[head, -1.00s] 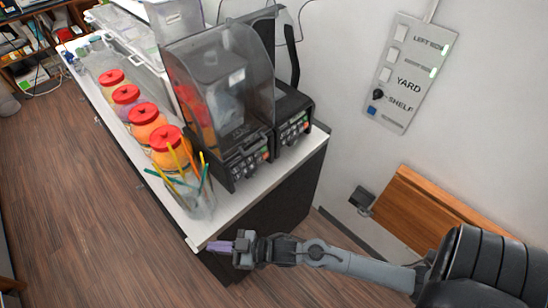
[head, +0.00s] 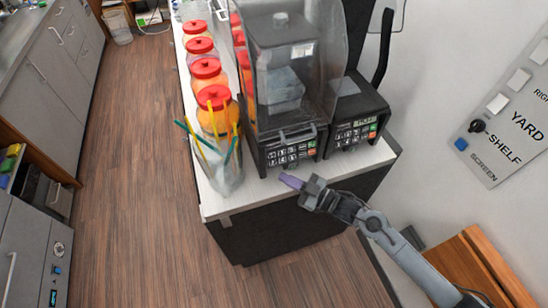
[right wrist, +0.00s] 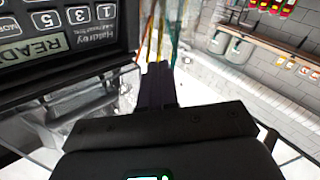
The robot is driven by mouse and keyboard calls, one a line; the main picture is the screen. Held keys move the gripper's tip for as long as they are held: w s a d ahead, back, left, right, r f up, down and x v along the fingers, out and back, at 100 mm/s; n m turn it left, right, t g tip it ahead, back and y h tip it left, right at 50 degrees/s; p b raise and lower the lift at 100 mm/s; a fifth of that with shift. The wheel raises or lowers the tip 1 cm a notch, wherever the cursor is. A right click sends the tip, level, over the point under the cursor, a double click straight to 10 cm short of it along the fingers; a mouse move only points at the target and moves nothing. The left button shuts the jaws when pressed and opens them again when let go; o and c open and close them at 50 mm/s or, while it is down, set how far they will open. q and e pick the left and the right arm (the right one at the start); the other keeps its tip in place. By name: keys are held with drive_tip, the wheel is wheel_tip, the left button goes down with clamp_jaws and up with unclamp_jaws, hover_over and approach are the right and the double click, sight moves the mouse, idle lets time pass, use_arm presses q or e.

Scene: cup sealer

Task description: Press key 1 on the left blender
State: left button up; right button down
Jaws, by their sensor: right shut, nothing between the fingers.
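The left blender (head: 290,75) stands on the white counter under a smoky clear cover. Its front keypad (head: 290,153) faces my side. My right gripper (head: 292,181) has purple fingers, shut and empty, in front of and below that keypad, apart from it. In the right wrist view, the shut fingers (right wrist: 157,85) point past a keypad seen upside down. Key 1 (right wrist: 104,12) shows there beside keys 3 and 5, with a display (right wrist: 38,50) reading READY. My left gripper is not in view.
The right blender (head: 355,115) stands close beside the left one. A clear jar of coloured straws (head: 222,165) is left of the keypad, with red-lidded jars (head: 215,100) behind it. A labelled wall panel (head: 505,125) is at right.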

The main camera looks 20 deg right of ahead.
sight(272, 155)
drive_tip(key=shift+d, duration=0.1)
drive_tip(key=shift+w+f+b, duration=0.45)
drive_tip(key=shift+w+b, duration=0.8)
drive_tip(key=shift+w, duration=0.15)
drive_tip(key=shift+w+f+b, duration=0.4)
drive_tip(key=shift+w+b, duration=0.9)
drive_tip(key=shift+w, duration=0.1)
drive_tip(key=shift+w+f+b, duration=0.45)
drive_tip(key=shift+w+b, duration=0.8)
drive_tip(key=shift+w, duration=0.15)
drive_tip(key=shift+w+f, duration=0.1)
drive_tip(key=shift+w, duration=0.05)
